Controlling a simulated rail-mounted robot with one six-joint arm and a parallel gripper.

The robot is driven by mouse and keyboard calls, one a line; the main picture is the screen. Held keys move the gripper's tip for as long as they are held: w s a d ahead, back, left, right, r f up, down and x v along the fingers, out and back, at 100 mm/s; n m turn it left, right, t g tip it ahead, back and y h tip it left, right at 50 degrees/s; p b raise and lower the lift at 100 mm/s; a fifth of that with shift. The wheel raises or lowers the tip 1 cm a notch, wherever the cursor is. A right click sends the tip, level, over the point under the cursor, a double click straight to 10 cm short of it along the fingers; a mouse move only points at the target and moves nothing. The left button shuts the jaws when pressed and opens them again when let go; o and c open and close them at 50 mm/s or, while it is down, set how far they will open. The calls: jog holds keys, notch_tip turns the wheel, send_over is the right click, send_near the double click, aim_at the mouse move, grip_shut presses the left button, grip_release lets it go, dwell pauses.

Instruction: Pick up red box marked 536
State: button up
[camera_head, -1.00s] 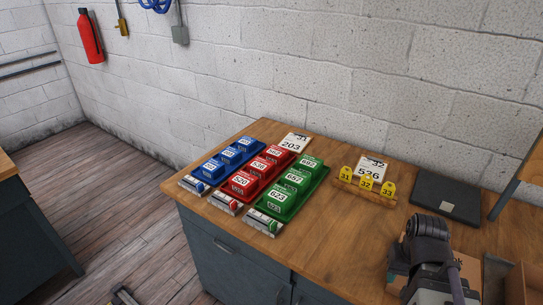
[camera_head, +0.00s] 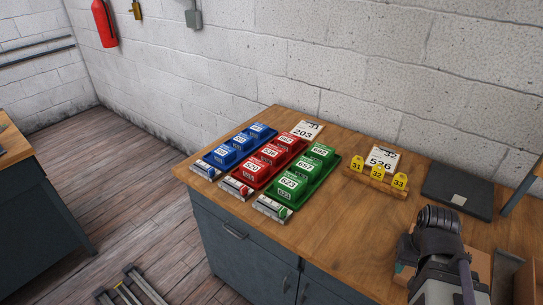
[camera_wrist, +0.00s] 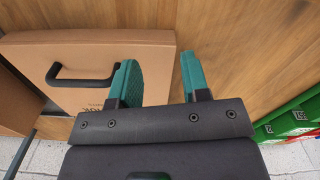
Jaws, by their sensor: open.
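Three red boxes stand in a red tray (camera_head: 243,190) on the wooden bench in the head view. The middle red box (camera_head: 268,155) has a white label that seems to read 536, but the digits are small. One red box (camera_head: 252,170) is in front of it, and another (camera_head: 286,143) is behind. No red box shows in the wrist view. My arm is at the lower right of the head view, well right of the red boxes.
Blue boxes (camera_head: 239,143) stand left of the red ones and green boxes (camera_head: 304,168) right, closely spaced. Yellow tags (camera_head: 377,173) and a black flat case (camera_head: 457,191) lie farther right. A brown box with a black handle (camera_wrist: 85,78) is beside my fingers.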

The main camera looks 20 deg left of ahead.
jog(key=o, duration=1.1)
jog(key=shift+d+r, duration=0.1)
